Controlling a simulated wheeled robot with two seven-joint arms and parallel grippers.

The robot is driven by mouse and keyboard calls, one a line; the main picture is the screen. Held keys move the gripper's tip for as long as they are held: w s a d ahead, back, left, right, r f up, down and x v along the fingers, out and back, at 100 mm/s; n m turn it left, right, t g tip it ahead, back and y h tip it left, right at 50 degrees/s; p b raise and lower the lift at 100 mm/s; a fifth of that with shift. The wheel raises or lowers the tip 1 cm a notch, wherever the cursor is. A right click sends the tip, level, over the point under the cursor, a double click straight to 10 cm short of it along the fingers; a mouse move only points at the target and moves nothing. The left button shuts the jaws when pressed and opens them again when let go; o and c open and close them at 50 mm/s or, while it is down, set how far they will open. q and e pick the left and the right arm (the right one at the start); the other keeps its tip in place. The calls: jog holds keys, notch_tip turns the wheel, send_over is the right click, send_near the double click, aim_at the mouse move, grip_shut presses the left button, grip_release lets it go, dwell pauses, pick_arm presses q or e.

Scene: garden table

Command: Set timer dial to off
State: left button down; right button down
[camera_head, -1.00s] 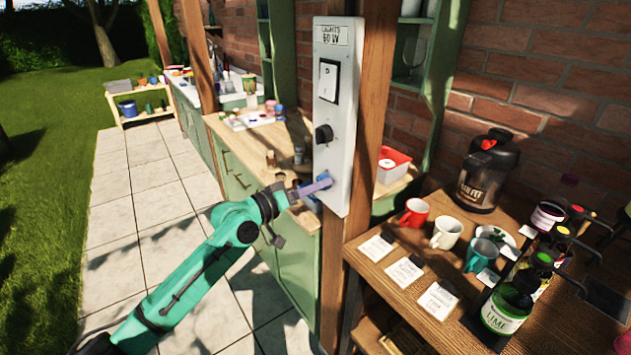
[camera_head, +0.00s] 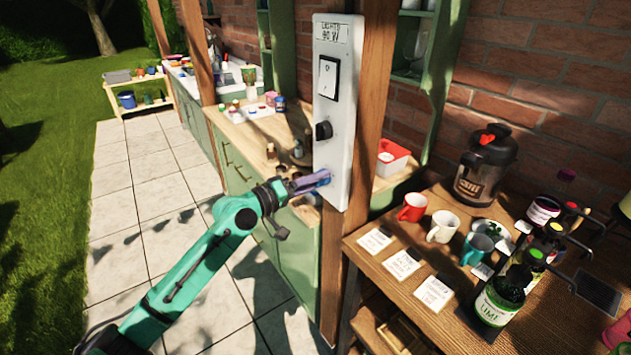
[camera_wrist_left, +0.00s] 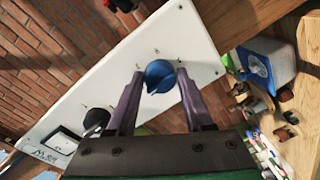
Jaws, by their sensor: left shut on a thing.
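A white control panel (camera_head: 343,110) stands upright on a wooden post; it also shows tilted in the left wrist view (camera_wrist_left: 195,45). The blue dial (camera_wrist_left: 158,77) near its lower end is the likely timer dial. It has a pointed ridge and small marks around it, too small to read. My left gripper (camera_head: 322,179) reaches the panel from the left. In the left wrist view my left gripper (camera_wrist_left: 159,72) has its purple fingers on either side of the blue dial, shut on it. In the head view the fingers mostly hide the dial. My right gripper is not in view.
Above the blue dial are a black knob (camera_head: 323,130) and a white switch (camera_head: 328,77). To the right, a wooden table (camera_head: 390,270) holds mugs, cards, bottles and a black urn (camera_head: 486,165). A green cabinet (camera_head: 240,180) stands behind my arm. Paving lies open at left.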

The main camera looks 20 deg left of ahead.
pick_arm(q)
jog(key=shift+c, duration=1.6)
grip_release()
jog(key=f+b+v, duration=0.1)
jog(key=b+v, duration=0.5)
jog(key=v, duration=0.8)
jog(key=shift+s+a+r, duration=0.15)
jog(key=shift+s+r, duration=0.1)
jog(key=shift+r, duration=0.25)
